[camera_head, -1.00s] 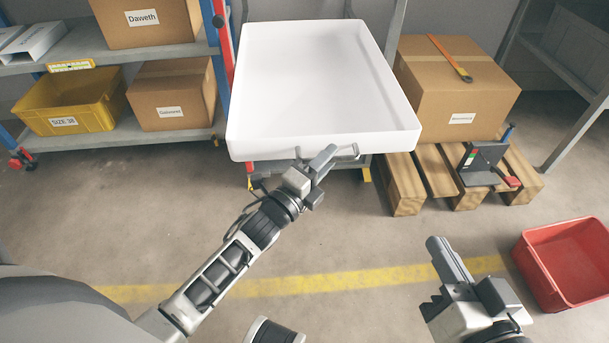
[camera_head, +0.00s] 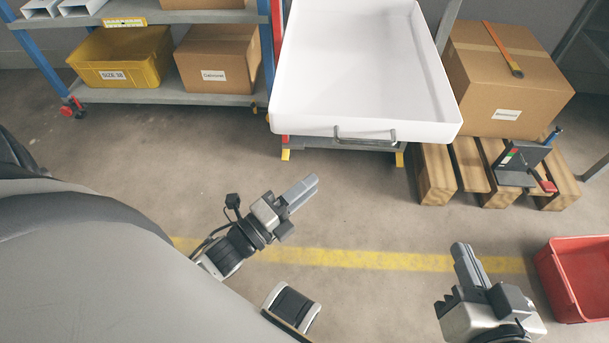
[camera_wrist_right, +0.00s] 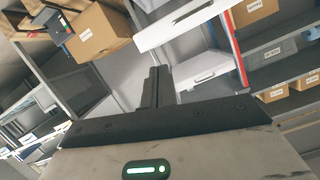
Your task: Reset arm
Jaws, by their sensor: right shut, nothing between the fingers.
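My left gripper (camera_head: 302,192) is over the bare floor in the head view, apart from the white tray drawer (camera_head: 365,132) beyond it. Its fingers appear together with nothing visible between them. My right gripper (camera_head: 462,256) is at the lower right of the head view, over the floor by the yellow line. It is shut and empty. Its closed fingers also show in the right wrist view (camera_wrist_right: 153,88). The white tray is empty and has a metal handle (camera_head: 365,137) on its front.
A red bin (camera_head: 550,275) stands at the right edge, near my right gripper. A pallet (camera_head: 436,180) with a cardboard box (camera_head: 500,85) is beyond it. A shelf (camera_head: 150,97) with a yellow bin (camera_head: 118,58) is at the left. The floor between is clear.

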